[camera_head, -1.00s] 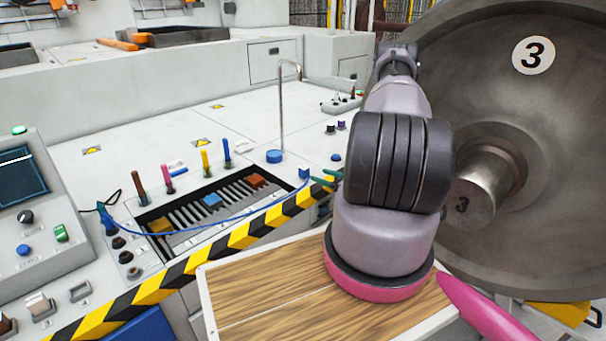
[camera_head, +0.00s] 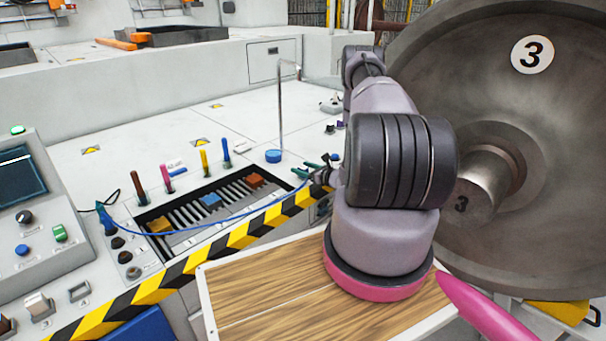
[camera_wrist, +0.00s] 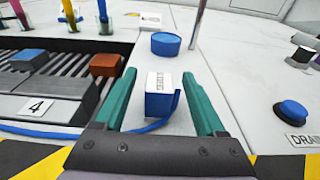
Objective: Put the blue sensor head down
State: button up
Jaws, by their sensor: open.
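The blue sensor head (camera_wrist: 159,105) is a small blue box with a white, printed top and a blue cable, resting on the pale deck in the wrist view. My gripper (camera_wrist: 159,75) is open, with one green finger on each side of the box and visible gaps between. In the head view my gripper (camera_head: 312,166) is at the right end of the slotted tray, beyond the striped edge. I cannot make out the sensor head there; the blue cable (camera_head: 240,215) runs to my gripper from the left.
A blue button (camera_wrist: 291,112) is at right. The slotted tray (camera_head: 185,218) lies left, behind the striped edge (camera_head: 240,236). The large wheel (camera_head: 540,140) fills the right side.

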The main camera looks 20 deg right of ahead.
grip_shut()
